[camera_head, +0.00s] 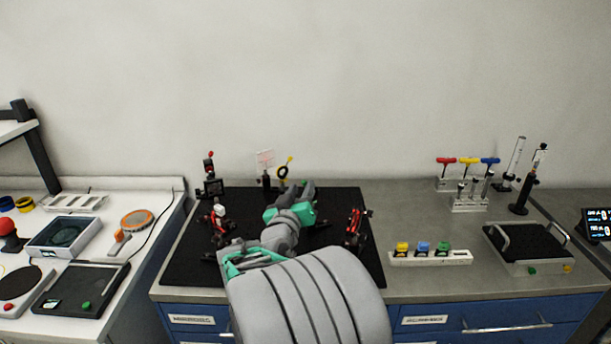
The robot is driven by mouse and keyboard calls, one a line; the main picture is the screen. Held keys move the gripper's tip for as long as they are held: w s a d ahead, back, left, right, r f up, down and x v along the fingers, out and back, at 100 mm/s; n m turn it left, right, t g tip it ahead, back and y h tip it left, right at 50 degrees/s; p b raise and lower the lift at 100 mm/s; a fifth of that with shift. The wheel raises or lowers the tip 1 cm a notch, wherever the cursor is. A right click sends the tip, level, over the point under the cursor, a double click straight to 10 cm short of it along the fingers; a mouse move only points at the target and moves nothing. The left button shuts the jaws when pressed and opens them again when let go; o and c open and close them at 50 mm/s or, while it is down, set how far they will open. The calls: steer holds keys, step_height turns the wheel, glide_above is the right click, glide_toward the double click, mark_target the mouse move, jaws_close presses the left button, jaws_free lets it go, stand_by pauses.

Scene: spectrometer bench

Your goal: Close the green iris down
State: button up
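My arm reaches over the black breadboard (188,262), with its grey and teal wrist over the middle. My gripper (308,187) is at the far end of the arm, near the board's back edge. It is small and partly hidden by my wrist, so its finger opening does not show. A dark ring on a post with a yellow-tipped lever (283,171) stands just left of and behind the gripper; it looks like an iris. I cannot make out a green-marked iris; my arm hides part of the board.
Red-and-black mounts stand on the board at left (219,212) and right (354,226). A clear pinkish plate (265,159) stands at the back. Right of the board are a white strip with coloured blocks (430,258), hex keys (467,161) and a handled tray (526,268).

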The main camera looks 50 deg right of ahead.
mark_target(305, 181)
steer(key=p+x, duration=0.2)
steer(key=x, duration=0.5)
steer(key=shift+a, duration=0.1)
jaws_close()
stand_by(0.3)
